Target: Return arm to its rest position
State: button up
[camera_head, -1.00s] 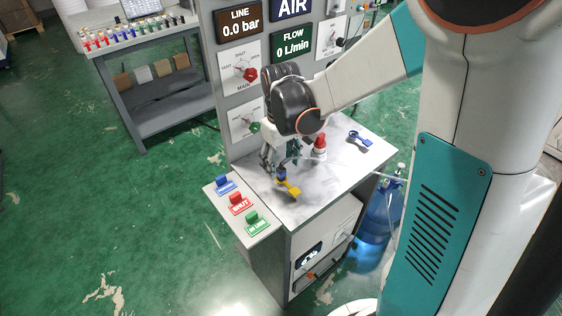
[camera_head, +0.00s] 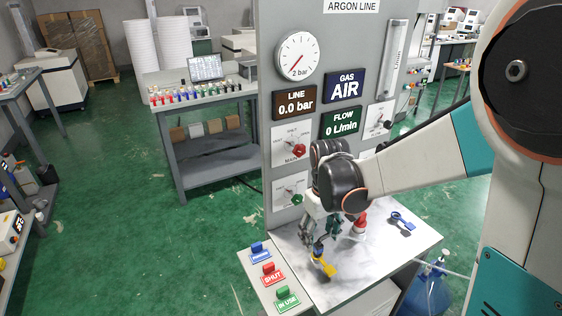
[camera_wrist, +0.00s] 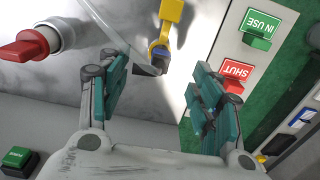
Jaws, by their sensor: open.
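My gripper (camera_head: 320,238) hangs low over the white marbled top of the bench (camera_head: 385,262), in front of the argon panel (camera_head: 345,62). In the wrist view its two teal fingers (camera_wrist: 160,78) stand apart with nothing held between them. A yellow tagged piece with a dark blue part (camera_head: 325,267) lies on the bench just below the fingers; it also shows beyond the fingertips in the wrist view (camera_wrist: 168,22). Whether the fingers touch it, I cannot tell. My arm reaches in from the right, well extended.
A red-capped fitting (camera_head: 361,222) stands right of my gripper, and a blue piece (camera_head: 401,221) lies farther right. Blue, red (camera_head: 270,272) and green tags sit on the left ledge. The panel's red knob (camera_head: 299,151) and green knob (camera_head: 296,199) are close behind my wrist.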

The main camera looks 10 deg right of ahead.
jog(key=s+r+m+t, duration=0.3)
jog(key=s+r+t, duration=0.4)
jog(key=s+r, duration=0.6)
jog(key=shift+s+m, duration=0.3)
jog(key=shift+s, duration=0.7)
